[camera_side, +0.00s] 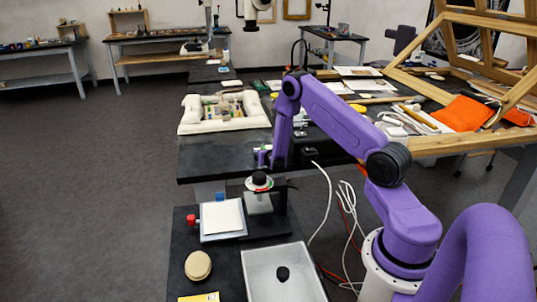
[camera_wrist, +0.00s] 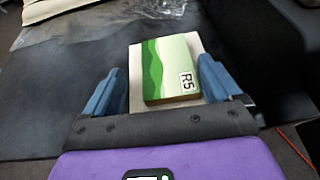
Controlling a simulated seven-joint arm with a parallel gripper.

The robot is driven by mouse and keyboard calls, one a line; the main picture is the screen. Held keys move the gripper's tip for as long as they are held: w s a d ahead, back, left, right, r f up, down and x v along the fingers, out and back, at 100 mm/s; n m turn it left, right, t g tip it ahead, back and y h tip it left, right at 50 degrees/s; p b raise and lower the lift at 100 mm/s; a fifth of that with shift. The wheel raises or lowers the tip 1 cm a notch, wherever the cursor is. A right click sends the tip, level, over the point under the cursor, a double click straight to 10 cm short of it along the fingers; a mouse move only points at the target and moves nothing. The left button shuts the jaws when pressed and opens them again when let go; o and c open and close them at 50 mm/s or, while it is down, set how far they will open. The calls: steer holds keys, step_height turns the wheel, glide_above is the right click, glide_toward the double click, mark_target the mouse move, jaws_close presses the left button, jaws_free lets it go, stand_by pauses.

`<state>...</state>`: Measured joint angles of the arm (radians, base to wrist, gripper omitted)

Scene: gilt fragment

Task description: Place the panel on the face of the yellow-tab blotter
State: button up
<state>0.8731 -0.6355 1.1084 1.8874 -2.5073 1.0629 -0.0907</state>
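The panel (camera_wrist: 170,68) shows in the wrist view as a small block with a green, wavy-banded face and an "R5" label. It lies against a pale beige backing (camera_wrist: 136,95). My gripper (camera_wrist: 164,68) has its two blue fingers apart, one on each side of the panel. Beige shows between the left finger and the panel; the right finger is very close to its edge. In the side view my gripper (camera_side: 264,158) is at the front edge of the dark bench, and I cannot make out the panel there. A yellow piece (camera_side: 199,297) shows at the bottom edge, mostly cut off; the yellow-tab blotter is not clearly seen.
A white pad with red and blue tabs (camera_side: 222,217) lies on the lower dark table. Near it are a round tan object (camera_side: 198,265), a black-topped stand (camera_side: 258,182) and a pale tray (camera_side: 262,290) holding a black item. A padded tray (camera_side: 190,127) sits behind.

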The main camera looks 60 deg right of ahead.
steer(key=shift+s+f, duration=0.1)
steer(key=shift+s+a+r, duration=0.2)
steer(key=shift+a+r, duration=0.05)
steer(key=shift+r, duration=0.05)
steer(key=s+a+r+m+g, duration=0.2)
steer(key=s+a+r+m, duration=0.2)
steer(key=s+a+r, duration=0.3)
steer(key=s+a+r+m+g, duration=0.2)
steer(key=s+a+r+m, duration=0.25)
steer(key=a+r, duration=0.45)
steer(key=s+a+r+m+g+y, duration=0.1)
steer(key=s+a+y, duration=0.4)
steer(key=s+a, duration=0.5)
steer(key=s+a+r+m+g+y, duration=0.1)
steer(key=s+a+m+g+y, duration=0.3)
steer(key=s+a, duration=0.6)
steer(key=s+y, duration=0.1)
steer(key=s, duration=0.4)
steer(key=shift+s+a+y, duration=0.2)
steer(key=shift+a+y, duration=0.1)
steer(key=shift+a, duration=0.05)
